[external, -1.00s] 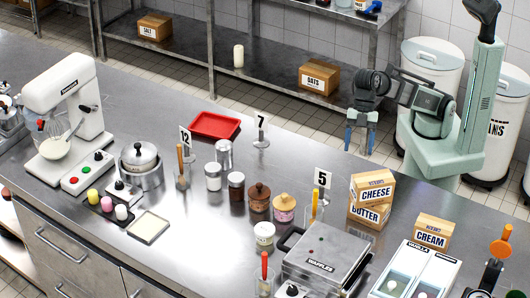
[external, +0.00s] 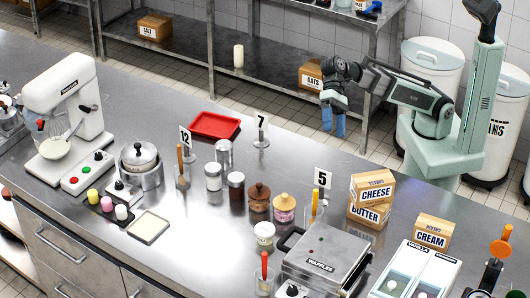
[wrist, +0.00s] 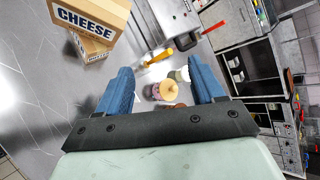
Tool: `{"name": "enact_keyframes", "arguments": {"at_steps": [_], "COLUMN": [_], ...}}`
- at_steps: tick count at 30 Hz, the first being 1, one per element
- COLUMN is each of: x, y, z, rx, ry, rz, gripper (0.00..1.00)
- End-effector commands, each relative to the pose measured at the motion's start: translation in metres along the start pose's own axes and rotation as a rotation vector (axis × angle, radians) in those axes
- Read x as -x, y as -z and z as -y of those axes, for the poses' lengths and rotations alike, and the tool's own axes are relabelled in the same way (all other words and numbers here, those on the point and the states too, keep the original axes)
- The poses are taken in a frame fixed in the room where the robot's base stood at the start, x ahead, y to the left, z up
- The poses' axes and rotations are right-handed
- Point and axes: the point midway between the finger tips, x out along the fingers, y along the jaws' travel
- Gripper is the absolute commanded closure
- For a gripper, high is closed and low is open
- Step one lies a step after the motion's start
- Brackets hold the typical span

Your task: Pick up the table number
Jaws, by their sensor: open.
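Three table numbers on thin stands show on the steel counter in the external view. Number 12 (external: 185,136) stands at the left beside the red tray. Number 7 (external: 261,123) stands at the counter's far edge, right of the tray. Number 5 (external: 322,179) stands near the middle, left of the cheese box. My gripper (external: 334,121) hangs in the air beyond the far edge, pointing down, right of number 7 and apart from it. In the wrist view my gripper (wrist: 163,95) has its blue fingers spread with nothing held. I cannot make out a table number in the wrist view.
The cheese box (external: 374,190) sits on the butter box (external: 368,214), near the cream box (external: 432,232). Several jars, including a pink-banded one (external: 284,208), stand mid-counter. A waffle maker (external: 328,258) is at the front. Bare counter lies between number 7 and number 5.

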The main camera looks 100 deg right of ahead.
Motion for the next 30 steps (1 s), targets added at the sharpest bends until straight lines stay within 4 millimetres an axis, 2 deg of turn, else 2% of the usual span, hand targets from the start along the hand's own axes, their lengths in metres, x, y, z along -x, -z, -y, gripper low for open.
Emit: {"name": "enact_keyframes", "arguments": {"at_steps": [3, 6, 12, 23, 30], "x": [0.013, 0.021, 0.033, 0.05, 0.032], "y": [0.01, 0.015, 0.022, 0.031, 0.046], "z": [0.002, 0.005, 0.008, 0.012, -0.009], "rx": [-0.244, -0.41, -0.636, -0.925, -0.928], "ry": [0.048, 0.074, 0.105, 0.135, 0.133], "rz": [0.037, 0.07, 0.121, 0.199, 0.199], "gripper": [0.32, 0.32, 0.32, 0.32, 0.32]}}
